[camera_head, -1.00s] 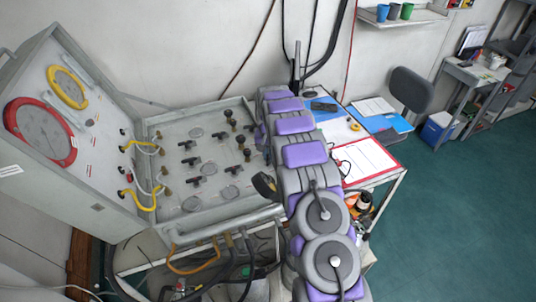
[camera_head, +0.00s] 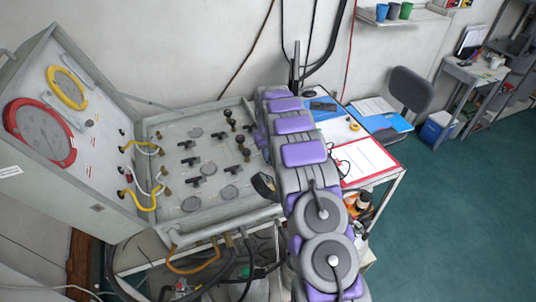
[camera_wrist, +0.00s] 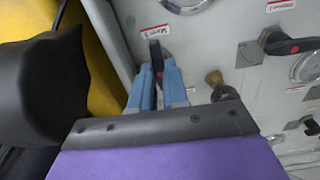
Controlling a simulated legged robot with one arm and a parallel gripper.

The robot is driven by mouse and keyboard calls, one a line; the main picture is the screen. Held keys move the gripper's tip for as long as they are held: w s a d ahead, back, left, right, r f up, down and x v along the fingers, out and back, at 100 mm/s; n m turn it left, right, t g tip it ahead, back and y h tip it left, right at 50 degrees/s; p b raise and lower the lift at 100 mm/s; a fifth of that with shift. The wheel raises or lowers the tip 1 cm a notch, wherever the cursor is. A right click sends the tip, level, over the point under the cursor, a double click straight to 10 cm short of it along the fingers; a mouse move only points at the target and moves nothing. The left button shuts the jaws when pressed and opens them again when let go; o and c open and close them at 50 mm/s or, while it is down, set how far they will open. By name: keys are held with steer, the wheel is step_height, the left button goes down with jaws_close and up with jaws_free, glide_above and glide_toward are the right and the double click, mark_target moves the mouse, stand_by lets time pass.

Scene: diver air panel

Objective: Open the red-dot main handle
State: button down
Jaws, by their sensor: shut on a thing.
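In the wrist view, my gripper (camera_wrist: 159,84) has its two blue fingers closed around a black handle (camera_wrist: 156,56) with a red dot. The handle stands on the pale panel, pointing up in the picture, below a small white label. Its lower part is hidden between the fingers. Another black handle with a red dot (camera_wrist: 292,46) lies sideways at the right, apart from my gripper. In the head view, my arm covers the right side of the panel (camera_head: 204,206), and my fingers and the gripped handle cannot be made out there.
A brass fitting (camera_wrist: 214,78) and another black handle (camera_wrist: 299,125) are near my gripper. The head view shows several black handles on the panel, yellow hoses (camera_head: 142,200) and a tilted gauge box (camera_head: 50,180) at left. A desk (camera_head: 385,180) stands beyond my arm.

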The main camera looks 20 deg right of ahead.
steer(key=shift+w+r, duration=0.15)
steer(key=shift+w, duration=0.05)
steer(key=c, duration=1.3)
jaws_free()
steer(key=shift+o, duration=0.9)
steer(key=shift+s, duration=0.1)
step_height(320, 180, up, 17)
